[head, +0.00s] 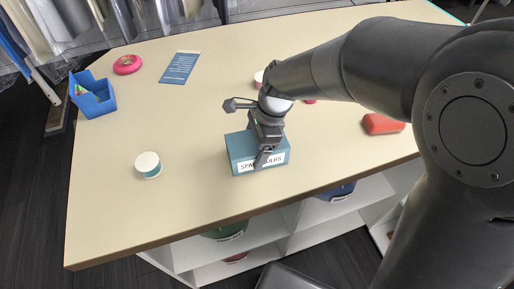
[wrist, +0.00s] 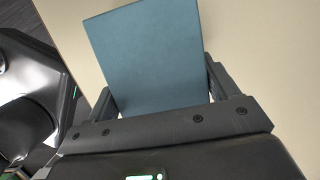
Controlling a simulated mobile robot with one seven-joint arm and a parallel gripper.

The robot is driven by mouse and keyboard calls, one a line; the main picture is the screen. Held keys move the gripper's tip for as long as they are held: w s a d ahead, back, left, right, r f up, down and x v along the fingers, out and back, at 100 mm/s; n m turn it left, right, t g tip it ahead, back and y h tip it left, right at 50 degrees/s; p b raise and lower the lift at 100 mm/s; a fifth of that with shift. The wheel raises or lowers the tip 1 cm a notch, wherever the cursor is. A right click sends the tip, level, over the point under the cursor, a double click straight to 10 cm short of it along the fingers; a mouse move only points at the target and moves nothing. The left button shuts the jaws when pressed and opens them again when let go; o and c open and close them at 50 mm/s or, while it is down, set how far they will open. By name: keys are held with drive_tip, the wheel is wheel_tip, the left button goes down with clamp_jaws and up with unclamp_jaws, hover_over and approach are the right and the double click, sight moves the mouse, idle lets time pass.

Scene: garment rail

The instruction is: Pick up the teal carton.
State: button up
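The teal carton (head: 243,144) is a box with a white label on its front face, near the table's front edge, and appears to rest on the table. The label is partly covered by a finger. My gripper (head: 266,150) is down at the carton, with one finger in front of the labelled face. In the wrist view the carton (wrist: 150,58) lies between the two fingers of my gripper (wrist: 161,98), one close along each side. I cannot tell whether both fingers press on it. The finger on the far side is hidden in the head view.
A white-and-teal round tub (head: 148,164) stands to the left on the table (head: 190,120). A blue bin (head: 94,97), a pink round item (head: 127,64) and a blue card (head: 180,67) are farther back. A red item (head: 382,124) lies to the right. White shelves (head: 262,232) are below the front edge.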

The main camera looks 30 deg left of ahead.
drive_tip(key=c, duration=0.7)
drive_tip(key=shift+o, duration=0.2)
drive_tip(key=shift+r, duration=0.15)
